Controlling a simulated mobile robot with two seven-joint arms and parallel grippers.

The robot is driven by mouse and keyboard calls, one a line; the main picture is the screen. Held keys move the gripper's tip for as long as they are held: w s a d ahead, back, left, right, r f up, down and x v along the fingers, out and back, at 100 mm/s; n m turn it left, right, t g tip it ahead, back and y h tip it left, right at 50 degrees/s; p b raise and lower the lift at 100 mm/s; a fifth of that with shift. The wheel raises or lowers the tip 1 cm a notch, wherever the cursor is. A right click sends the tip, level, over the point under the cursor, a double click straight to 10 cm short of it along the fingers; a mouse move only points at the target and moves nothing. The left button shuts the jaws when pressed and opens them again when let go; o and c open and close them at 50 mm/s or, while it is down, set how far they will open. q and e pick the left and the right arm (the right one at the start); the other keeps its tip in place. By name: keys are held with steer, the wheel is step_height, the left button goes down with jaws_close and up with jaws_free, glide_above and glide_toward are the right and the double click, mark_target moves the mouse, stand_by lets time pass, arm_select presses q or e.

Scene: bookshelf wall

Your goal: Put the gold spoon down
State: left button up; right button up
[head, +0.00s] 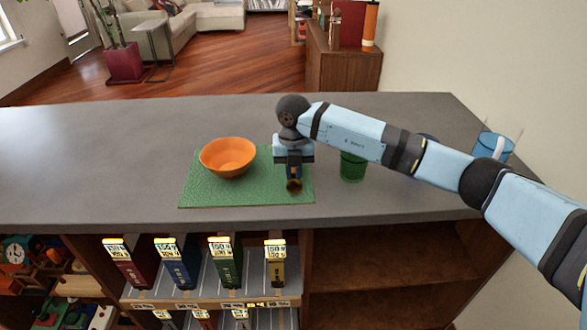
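My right gripper (294,174) points down over the right part of the green mat (247,190) on the grey counter. It is shut on the gold spoon (294,186), of which only a small rounded dark gold end shows below the fingers. The rest of the spoon is hidden by the gripper. I cannot tell whether the spoon touches the mat. An orange bowl (228,158) stands on the mat, left of the gripper. My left gripper is not in view.
A green cup (352,168) stands close to the right of the mat, partly behind my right arm. The counter (90,160) is clear at the left. Shelves with several books lie below its front edge.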

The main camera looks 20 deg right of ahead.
steer(key=o, duration=0.3)
steer(key=shift+o, duration=0.2)
